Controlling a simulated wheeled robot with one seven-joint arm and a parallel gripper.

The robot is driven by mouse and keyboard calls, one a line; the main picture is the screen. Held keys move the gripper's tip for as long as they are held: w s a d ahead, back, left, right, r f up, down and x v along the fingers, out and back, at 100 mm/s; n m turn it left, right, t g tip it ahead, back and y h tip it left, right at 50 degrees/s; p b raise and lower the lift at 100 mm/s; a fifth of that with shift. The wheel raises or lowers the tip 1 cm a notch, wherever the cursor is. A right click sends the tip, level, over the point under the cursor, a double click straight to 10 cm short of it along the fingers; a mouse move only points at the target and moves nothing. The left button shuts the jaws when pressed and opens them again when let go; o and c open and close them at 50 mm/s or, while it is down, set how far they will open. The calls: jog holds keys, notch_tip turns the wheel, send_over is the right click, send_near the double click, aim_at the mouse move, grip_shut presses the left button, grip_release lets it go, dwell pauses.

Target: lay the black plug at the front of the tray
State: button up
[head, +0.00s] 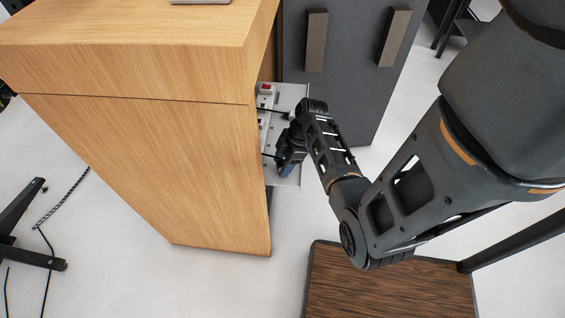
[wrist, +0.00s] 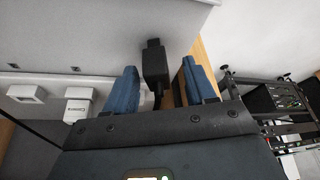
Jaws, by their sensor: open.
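The black plug (wrist: 154,64) lies between the two blue fingers of my gripper (wrist: 159,68) in the wrist view, with gaps on both sides. A short dark cable runs from it back toward my gripper. The plug appears against the pale grey surface of the tray (wrist: 90,30); I cannot tell whether it touches it. In the head view, the light grey tray (head: 291,94) sticks out from the right side of the wooden cabinet. My gripper (head: 287,170) is open over the tray's near part there, and it hides the plug.
The wooden cabinet (head: 140,150) stands close left of my gripper. A red-switched piece (head: 266,89) sits at the tray's far end. A white connector (wrist: 80,104) shows in the wrist view. A dark grey cabinet (head: 345,75) stands behind, and a brown wood-topped piece (head: 390,285) is nearer.

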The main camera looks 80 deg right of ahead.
jog(key=v, duration=1.1)
jog(key=w+a+f+m+t+h, duration=0.1)
jog(key=a+m+t+h, duration=0.3)
jog(key=a, duration=1.6)
jog(key=s+a+r+t, duration=0.2)
jog(key=a+r, duration=0.2)
jog(key=r, duration=0.3)
jog(key=s+a+r+m+t+y, duration=0.1)
jog(key=s+a+r+t, duration=0.1)
jog(key=r, duration=0.6)
jog(key=s+a+r+t+y, duration=0.1)
jog(key=s+a+r+t, duration=0.2)
jog(key=a+r, duration=0.4)
jog(key=shift+s+r, duration=0.25)
jog(key=shift+r, duration=0.25)
jog(key=shift+a, duration=0.1)
